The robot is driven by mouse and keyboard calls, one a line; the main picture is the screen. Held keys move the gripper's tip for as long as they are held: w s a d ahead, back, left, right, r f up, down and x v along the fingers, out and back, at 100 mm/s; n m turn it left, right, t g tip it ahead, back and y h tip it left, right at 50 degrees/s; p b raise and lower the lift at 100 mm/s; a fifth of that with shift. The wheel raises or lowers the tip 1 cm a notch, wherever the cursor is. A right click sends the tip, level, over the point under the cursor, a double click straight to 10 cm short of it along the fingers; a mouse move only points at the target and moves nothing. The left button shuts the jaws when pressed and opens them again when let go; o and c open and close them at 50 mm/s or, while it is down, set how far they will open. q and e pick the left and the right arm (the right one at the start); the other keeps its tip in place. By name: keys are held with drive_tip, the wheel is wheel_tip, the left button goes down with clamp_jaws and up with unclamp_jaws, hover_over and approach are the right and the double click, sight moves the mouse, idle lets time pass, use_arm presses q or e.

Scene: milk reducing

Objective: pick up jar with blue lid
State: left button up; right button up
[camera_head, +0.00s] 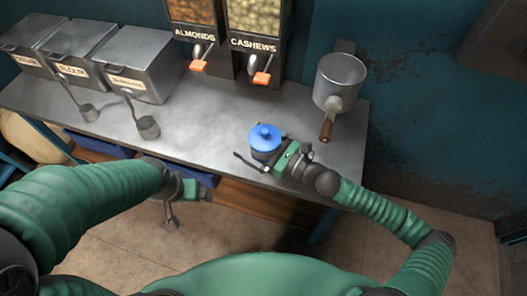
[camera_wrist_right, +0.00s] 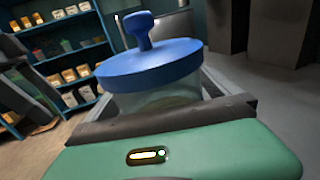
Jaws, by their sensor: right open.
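The jar with the blue lid (camera_head: 265,138) stands upright on the metal counter near its front edge. In the right wrist view the jar (camera_wrist_right: 160,98) shows its clear body and blue knobbed lid close in front of the gripper. My right gripper (camera_head: 267,157) is open at the jar, with a finger reaching along its front side. Whether a finger touches the jar cannot be told. My left gripper (camera_head: 172,215) hangs below the counter's front edge, away from the jar; its jaw state is unclear.
The grey counter (camera_head: 200,125) has metal bins (camera_head: 140,75) with scoops at the left. Almond (camera_head: 195,15) and cashew (camera_head: 258,20) dispensers stand at the back. A metal pot (camera_head: 340,80) with a brown handle is at the right. Counter space left of the jar is clear.

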drive_tip(key=shift+s+d, duration=0.1)
drive_tip(key=shift+d, duration=0.25)
drive_tip(key=shift+c, duration=1.9)
drive_tip(key=shift+a, duration=0.25)
drive_tip(key=c, duration=1.3)
drive_tip(key=shift+d, duration=0.15)
drive_tip(key=shift+c, duration=0.2)
drive_tip(key=shift+r, duration=0.15)
